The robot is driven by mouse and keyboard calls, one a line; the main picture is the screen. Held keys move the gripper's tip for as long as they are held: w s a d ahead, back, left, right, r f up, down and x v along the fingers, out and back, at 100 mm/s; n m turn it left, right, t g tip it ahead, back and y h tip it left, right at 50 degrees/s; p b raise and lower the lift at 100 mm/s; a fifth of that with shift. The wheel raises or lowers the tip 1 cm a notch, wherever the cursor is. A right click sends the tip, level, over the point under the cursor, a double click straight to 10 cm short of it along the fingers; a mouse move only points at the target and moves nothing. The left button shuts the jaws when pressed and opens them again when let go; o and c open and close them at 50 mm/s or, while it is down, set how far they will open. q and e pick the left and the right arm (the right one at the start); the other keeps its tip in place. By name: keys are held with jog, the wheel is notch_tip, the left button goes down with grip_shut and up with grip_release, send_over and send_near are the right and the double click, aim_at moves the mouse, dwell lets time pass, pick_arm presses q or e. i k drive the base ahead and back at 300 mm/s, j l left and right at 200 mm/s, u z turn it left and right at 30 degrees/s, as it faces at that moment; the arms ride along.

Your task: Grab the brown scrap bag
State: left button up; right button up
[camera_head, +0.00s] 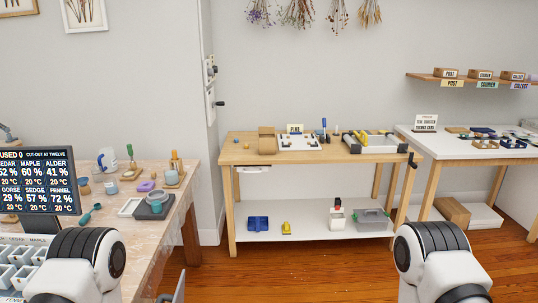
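A brown, bag-like object (267,140) stands upright at the left end of the middle wooden workbench (245,150); it is small in view, and I cannot be sure it is the scrap bag. My two arms show only as rounded white and black links at the lower left and lower right edges. Both grippers are out of view, and neither arm is near the brown object.
A cluttered table (165,220) with cups and tools stands at left, beside a screen (40,180). A white-topped table (440,145) stands at right. Wooden floor (300,265) ahead is clear.

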aim_at(267, 140)
jog(key=i+l, duration=0.1)
jog(key=l, duration=0.3)
jog(key=i+l, duration=0.15)
jog(key=l, duration=0.25)
jog(key=i+l, duration=0.1)
jog(key=l, duration=0.3)
jog(key=i+l, duration=0.15)
jog(key=l, duration=0.25)
jog(key=i+l, duration=0.1)
jog(key=l, duration=0.3)
jog(key=u, duration=0.05)
